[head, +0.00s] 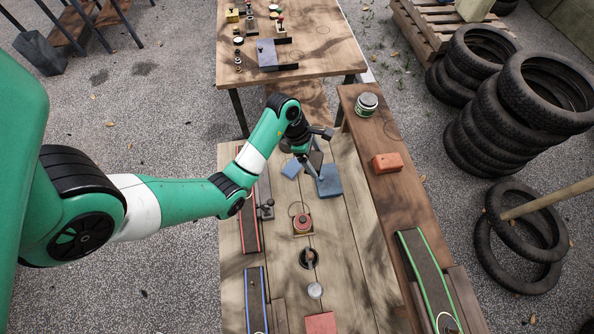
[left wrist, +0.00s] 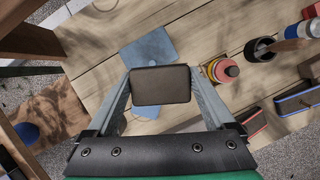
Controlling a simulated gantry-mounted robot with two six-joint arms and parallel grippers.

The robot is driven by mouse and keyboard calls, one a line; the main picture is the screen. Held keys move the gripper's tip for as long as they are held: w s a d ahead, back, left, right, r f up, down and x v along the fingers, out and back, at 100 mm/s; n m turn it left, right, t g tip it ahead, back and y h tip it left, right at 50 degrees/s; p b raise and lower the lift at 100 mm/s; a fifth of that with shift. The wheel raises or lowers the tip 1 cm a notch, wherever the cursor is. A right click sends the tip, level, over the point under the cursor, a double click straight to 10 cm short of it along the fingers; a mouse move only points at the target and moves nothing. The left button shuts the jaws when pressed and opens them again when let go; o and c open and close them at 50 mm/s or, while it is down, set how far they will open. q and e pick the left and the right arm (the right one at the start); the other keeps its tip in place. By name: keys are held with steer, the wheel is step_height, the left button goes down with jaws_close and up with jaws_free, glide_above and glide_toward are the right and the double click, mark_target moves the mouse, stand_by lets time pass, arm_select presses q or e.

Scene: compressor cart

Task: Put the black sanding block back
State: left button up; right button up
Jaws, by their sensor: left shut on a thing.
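The black sanding block (left wrist: 161,85) is a dark, rounded rectangle between the fingers of my left gripper (left wrist: 160,88) in the left wrist view. The fingers are shut on its two sides. In the head view my left gripper (head: 311,165) is over the far part of the wooden bench (head: 345,225), and the block is partly hidden there by the gripper. A blue sheet (head: 329,181) lies on the bench beside the gripper; it also shows beyond the block in the left wrist view (left wrist: 149,50). My right gripper is not in view.
A red-topped item (head: 302,223), a dark round holder (head: 308,258) and a grey-topped cylinder (head: 315,290) stand nearer on the bench. An orange block (head: 387,162) and a tin (head: 367,104) sit on the right-hand plank. Stacked tyres (head: 500,90) stand on the ground at right.

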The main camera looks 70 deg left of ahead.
arm_select(q)
steer(key=s+n, duration=0.1)
steer(key=s+r+n+y, duration=0.1)
steer(key=n, duration=0.1)
steer(key=n+b, duration=0.1)
steer(key=shift+s+d+r+t, duration=0.2)
steer(key=shift+s+d+t, duration=0.1)
steer(key=shift+s, duration=0.1)
steer(key=s+f+b, duration=0.1)
steer(key=s+f, duration=0.1)
steer(key=s, duration=0.1)
steer(key=b, duration=0.8)
glide_above(301, 194)
steer(key=s, duration=0.1)
step_height(301, 194, down, 7)
steer(key=shift+n+y, duration=0.3)
steer(key=f+b, duration=0.3)
steer(key=f, duration=0.1)
steer(key=shift+s+f+b, duration=0.2)
steer(key=shift+b, duration=0.15)
steer(key=shift+f, duration=0.35)
steer(key=shift+f+b, duration=1.4)
steer(key=shift+f, duration=1)
